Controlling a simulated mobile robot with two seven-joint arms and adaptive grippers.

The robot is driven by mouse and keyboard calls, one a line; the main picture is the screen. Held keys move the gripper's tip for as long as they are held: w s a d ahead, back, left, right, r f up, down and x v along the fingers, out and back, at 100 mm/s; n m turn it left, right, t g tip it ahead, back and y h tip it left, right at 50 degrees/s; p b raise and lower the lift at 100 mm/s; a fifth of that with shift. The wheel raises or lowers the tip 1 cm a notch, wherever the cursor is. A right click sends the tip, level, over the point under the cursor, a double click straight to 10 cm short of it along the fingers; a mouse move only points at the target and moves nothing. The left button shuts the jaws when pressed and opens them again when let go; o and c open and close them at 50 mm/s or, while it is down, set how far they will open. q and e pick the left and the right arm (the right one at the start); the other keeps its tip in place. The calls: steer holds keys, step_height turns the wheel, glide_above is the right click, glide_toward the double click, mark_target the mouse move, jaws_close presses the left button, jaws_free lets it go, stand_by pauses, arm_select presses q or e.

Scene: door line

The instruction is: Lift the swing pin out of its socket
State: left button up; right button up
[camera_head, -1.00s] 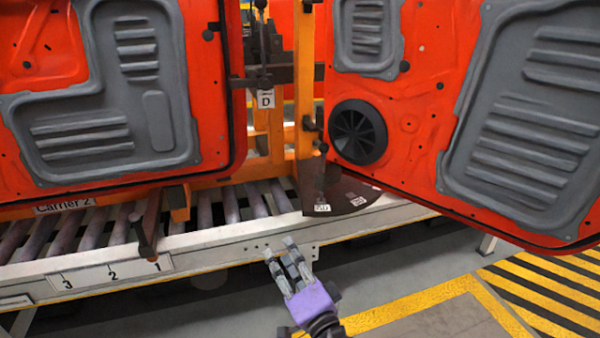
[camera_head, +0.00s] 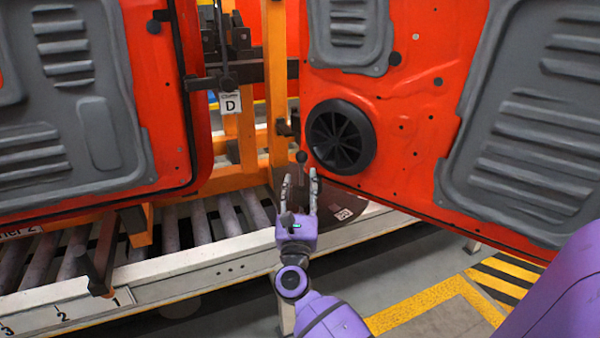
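A dark pin with a round black knob (camera_head: 301,156), which looks like the swing pin, stands at the dark curved plate (camera_head: 345,200) between the two orange-red doors. Its lower part and its socket are hidden behind my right gripper. My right gripper (camera_head: 300,178) is purple with grey fingers. Its fingers are apart and point up the picture toward the knob, which shows just above and between the fingertips. I cannot tell whether they touch the pin. My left gripper is not in view.
The right door (camera_head: 415,130), with its black round speaker, hangs close beside the knob. The left door (camera_head: 165,110) hangs over the roller conveyor (camera_head: 198,225). A dark pin stands by label D (camera_head: 230,103). A dark lever (camera_head: 92,270) sticks out at the conveyor's front.

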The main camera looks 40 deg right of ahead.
mark_target(300, 168)
steer(key=shift+x, duration=1.85)
jaws_close()
steer(key=shift+a, duration=0.1)
steer(key=shift+r, duration=0.1)
